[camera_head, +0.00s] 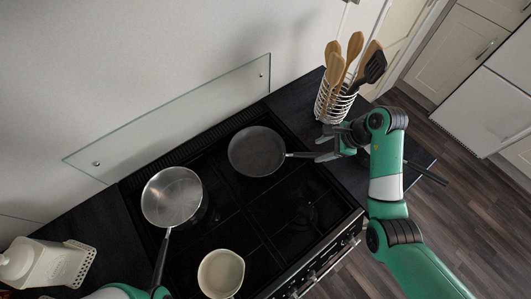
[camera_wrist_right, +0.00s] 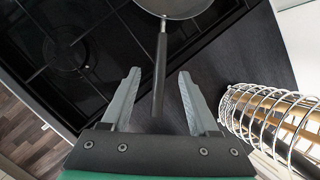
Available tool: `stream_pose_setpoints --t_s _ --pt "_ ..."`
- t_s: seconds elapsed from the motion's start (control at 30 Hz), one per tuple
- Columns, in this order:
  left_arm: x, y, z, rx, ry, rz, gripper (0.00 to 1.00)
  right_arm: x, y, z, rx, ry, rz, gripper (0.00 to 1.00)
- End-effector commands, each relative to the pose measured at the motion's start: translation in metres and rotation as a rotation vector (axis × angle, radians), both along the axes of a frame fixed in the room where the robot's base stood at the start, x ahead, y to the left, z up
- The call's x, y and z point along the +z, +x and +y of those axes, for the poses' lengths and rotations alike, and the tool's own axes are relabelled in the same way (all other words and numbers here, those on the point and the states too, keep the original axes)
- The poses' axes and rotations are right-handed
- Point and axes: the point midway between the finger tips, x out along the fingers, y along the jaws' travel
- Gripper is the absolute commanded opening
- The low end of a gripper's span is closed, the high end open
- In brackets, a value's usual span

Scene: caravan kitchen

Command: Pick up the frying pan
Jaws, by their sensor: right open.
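The dark frying pan (camera_head: 256,151) sits on the back right of the black stove, with its handle pointing right. My right gripper (camera_head: 329,152) is at the end of that handle. In the right wrist view the pan (camera_wrist_right: 176,8) is at the top, and its dark handle (camera_wrist_right: 159,75) runs down between the two open fingers of my right gripper (camera_wrist_right: 157,84), with a gap on either side. My left arm shows only partly at the bottom edge of the head view, and its fingers cannot be made out.
A steel saucepan (camera_head: 172,196) and a cream pot (camera_head: 221,273) stand on the stove (camera_head: 262,211). A white wire utensil holder (camera_head: 331,103) stands close behind my right gripper and shows in the right wrist view. A glass panel (camera_head: 180,115) runs along the wall. A white caddy is at the left.

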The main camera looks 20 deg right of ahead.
Motion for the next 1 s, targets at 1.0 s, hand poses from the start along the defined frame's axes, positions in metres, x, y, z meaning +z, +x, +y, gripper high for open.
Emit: stream_pose_setpoints --t_s 1.0 --pt "0.003 0.0 0.0 0.0 0.0 0.0 0.5 -0.079 0.028 0.018 0.001 -0.002 -0.003 0.5"
